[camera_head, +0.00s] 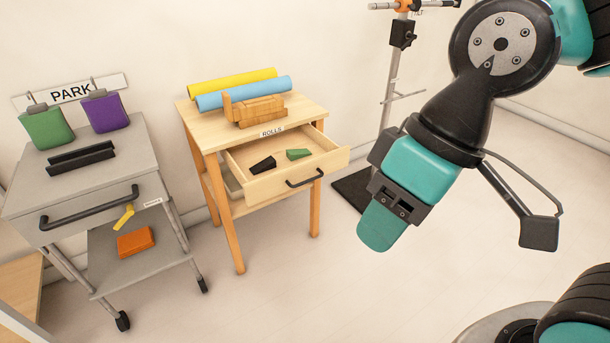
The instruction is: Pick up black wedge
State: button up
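The black wedge (263,165) lies in the open drawer (325,162) of the wooden table, toward the drawer's left side. A green wedge (298,154) lies to its right in the same drawer, apart from it. My gripper (382,227) hangs in the air to the right of the drawer in the picture, with its teal end pointing down and left. It is apart from both wedges. Its fingers overlap from this angle, so I cannot tell whether they are open. I see nothing held.
Yellow (233,80) and blue (243,92) rolls and a wooden block item (258,110) lie on the tabletop above the drawer. A grey cart (85,185) with green and purple containers stands left. A stand pole (391,85) rises behind my gripper. The front floor is clear.

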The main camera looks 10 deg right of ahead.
aim_at(269, 163)
jog(key=z, duration=0.2)
jog(key=k, duration=0.4)
jog(key=u, duration=1.35)
jog(key=i, duration=1.5)
jog(key=z, duration=0.9)
jog(key=i, duration=0.8)
jog(key=z, duration=0.85)
